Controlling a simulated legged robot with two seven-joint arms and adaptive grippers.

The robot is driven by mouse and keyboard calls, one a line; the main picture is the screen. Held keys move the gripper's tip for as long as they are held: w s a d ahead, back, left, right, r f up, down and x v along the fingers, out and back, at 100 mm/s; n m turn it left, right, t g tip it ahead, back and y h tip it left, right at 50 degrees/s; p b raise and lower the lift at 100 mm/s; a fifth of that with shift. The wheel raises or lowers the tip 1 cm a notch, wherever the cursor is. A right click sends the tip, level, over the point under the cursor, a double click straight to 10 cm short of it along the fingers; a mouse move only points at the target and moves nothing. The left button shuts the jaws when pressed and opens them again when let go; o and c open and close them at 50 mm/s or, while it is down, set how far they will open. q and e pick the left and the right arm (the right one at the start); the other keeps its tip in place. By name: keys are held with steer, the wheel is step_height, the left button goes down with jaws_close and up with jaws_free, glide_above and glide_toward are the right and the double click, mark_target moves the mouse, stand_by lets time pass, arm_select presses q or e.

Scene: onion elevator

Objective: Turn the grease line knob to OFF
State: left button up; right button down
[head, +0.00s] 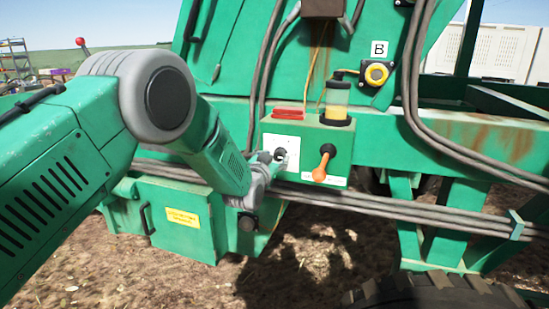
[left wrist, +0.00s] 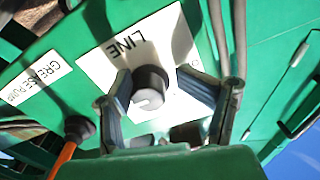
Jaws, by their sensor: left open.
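The grease line knob (head: 280,155) is a small dark round knob on a white plate on the green box. In the left wrist view the knob (left wrist: 150,88) shows a light notch on its face, and the plate reads "LINE". My left gripper (head: 268,162) is at the plate, partly covering it. In the left wrist view my open left gripper (left wrist: 157,86) has one finger on each side of the knob. The left finger is close to it, and a wider gap shows on the right; contact cannot be told. The OFF mark is not readable. My right gripper is not in view.
An orange-handled lever (head: 323,165) labelled grease pump sits right of the knob. A yellow grease reservoir (head: 337,100) stands on the box. Grey hoses (head: 400,205) run below. A yellow button (head: 376,73) is above right. A green cabinet (head: 175,220) is below my arm.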

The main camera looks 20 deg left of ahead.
arm_select(q)
steer(key=shift+r, duration=0.1)
steer(key=shift+s+d+r, duration=0.1)
steer(key=shift+d+r, duration=0.05)
steer(key=shift+d, duration=0.25)
steer(key=c, duration=0.3)
steer(key=shift+s+d+r, duration=0.15)
steer(key=shift+d, duration=0.25)
steer(key=c, duration=0.7)
steer(key=shift+s+d+r, duration=0.1)
steer(key=shift+d+r, duration=0.05)
steer(key=shift+d, duration=0.2)
jaws_close()
steer(key=shift+a, duration=0.45)
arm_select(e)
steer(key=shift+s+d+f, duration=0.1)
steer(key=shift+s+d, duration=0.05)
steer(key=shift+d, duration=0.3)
arm_select(q)
steer(key=shift+d, duration=0.1)
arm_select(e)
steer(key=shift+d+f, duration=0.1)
